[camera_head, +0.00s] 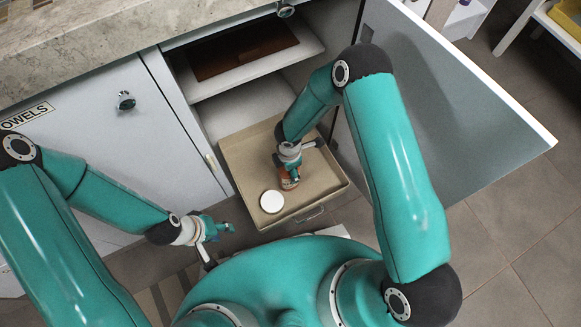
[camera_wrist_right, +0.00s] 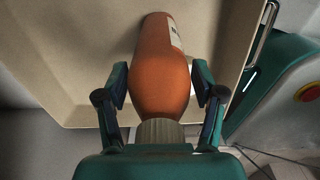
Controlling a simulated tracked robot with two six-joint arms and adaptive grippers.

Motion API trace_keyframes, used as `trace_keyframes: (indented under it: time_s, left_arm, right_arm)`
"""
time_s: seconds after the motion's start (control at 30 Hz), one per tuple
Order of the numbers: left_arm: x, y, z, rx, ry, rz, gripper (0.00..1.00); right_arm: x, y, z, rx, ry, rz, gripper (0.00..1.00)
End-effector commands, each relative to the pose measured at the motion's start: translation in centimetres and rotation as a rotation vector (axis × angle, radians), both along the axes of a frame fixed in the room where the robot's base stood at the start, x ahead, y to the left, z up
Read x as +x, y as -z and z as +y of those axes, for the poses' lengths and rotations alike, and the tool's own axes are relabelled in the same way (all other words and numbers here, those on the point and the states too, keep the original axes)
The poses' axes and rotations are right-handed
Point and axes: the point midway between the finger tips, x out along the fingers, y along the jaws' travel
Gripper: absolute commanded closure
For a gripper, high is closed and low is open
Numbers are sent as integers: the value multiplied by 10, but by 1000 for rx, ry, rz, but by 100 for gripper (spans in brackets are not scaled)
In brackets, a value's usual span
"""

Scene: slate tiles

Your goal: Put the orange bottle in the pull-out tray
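The orange bottle (camera_wrist_right: 160,75) has a beige cap and a pale label. In the right wrist view its cap end is close to my right gripper (camera_wrist_right: 160,75), whose fingertips are shut on its sides. In the head view a little of the bottle (camera_head: 289,183) shows below the right gripper (camera_head: 290,168), over the pull-out tray. The pull-out tray (camera_head: 238,160) is beige and extends from the open cabinet. Whether the bottle's base touches the tray floor is hard to tell. My left gripper (camera_head: 222,240) is open and empty, left of the tray.
A white round-topped item (camera_head: 271,201) stands in the tray's front left part. An open cabinet door (camera_head: 470,110) stands right of the right arm. A shelf with a brown board (camera_head: 245,55) is above the tray. A closed door (camera_head: 100,130) is at left.

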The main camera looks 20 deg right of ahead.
Motion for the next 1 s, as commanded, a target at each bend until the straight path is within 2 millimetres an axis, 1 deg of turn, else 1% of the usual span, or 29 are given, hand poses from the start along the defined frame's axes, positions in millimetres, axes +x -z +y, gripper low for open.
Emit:
trace_keyframes:
  time_s: [0.33, 0.47, 0.57, 0.9, 1.0]
  left_arm:
    - [0, -1, 0, 0, 0, 0, 60]
    - [0, -4, 0, 0, 0, 0, 60]
    - [0, -10, 0, 0, 0, 0, 60]
    - [0, -38, 0, 0, 0, 0, 60]
    - [0, -44, 0, 0, 0, 0, 60]
  right_arm:
    - [0, -1, 0, 0, 0, 0, 20]
    - [0, -7, 0, 0, 1, -1, 20]
    - [1, -20, 0, -1, 1, -3, 20]
    - [0, -88, -1, -1, 2, -2, 20]
    - [1, -104, 0, 0, 1, -2, 20]
